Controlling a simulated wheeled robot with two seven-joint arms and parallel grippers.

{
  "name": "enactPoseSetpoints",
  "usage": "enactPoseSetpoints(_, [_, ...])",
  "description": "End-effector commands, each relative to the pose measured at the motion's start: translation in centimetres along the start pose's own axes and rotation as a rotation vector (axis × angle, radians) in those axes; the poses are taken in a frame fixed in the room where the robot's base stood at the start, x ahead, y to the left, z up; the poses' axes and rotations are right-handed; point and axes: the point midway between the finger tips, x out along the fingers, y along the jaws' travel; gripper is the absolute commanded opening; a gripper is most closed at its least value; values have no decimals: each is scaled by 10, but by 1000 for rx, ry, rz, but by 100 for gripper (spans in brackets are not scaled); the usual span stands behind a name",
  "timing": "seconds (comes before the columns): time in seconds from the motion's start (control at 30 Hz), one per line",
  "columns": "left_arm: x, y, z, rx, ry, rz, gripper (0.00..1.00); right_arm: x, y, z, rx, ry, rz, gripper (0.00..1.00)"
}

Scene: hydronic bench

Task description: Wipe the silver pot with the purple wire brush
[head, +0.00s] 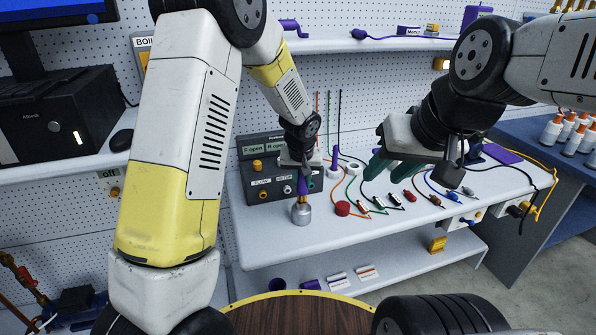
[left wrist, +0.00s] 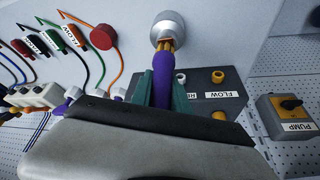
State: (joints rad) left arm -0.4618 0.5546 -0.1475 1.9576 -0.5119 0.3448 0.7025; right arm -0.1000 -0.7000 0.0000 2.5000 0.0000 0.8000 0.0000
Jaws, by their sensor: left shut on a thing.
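The silver pot (head: 301,214) stands upright on the white bench near its front left; it also shows at the top of the left wrist view (left wrist: 166,24). My left gripper (head: 301,170) is shut on the handle of the purple wire brush (head: 302,187). In the left wrist view the purple handle (left wrist: 164,82) sits between the green fingers, and the golden bristles meet the pot's top. I cannot tell how deep the bristles go. My right gripper (head: 393,168) is open and empty above the bench, right of the pot.
A dark control panel (head: 262,172) stands behind and left of the pot. A red round knob (head: 342,208) and several coloured leads with clips lie to its right. A round wooden stool top (head: 295,315) is in front. A shelf hangs above the bench.

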Motion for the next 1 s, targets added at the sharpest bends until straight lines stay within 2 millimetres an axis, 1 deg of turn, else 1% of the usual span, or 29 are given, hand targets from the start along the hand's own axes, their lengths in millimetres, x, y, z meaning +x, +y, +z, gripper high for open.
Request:
enactPoseSetpoints(0.2, [3,13,-4,3,-2,-1,0,0,0,0,0,0,0,36])
enactPoseSetpoints(0.57, [1,14,-6,0,-1,0,0,0,0,0,0,0,0,36])
enactPoseSetpoints(1.0, [-38,14,-23,0,1,0,0,0,0,0,0,0,0,36])
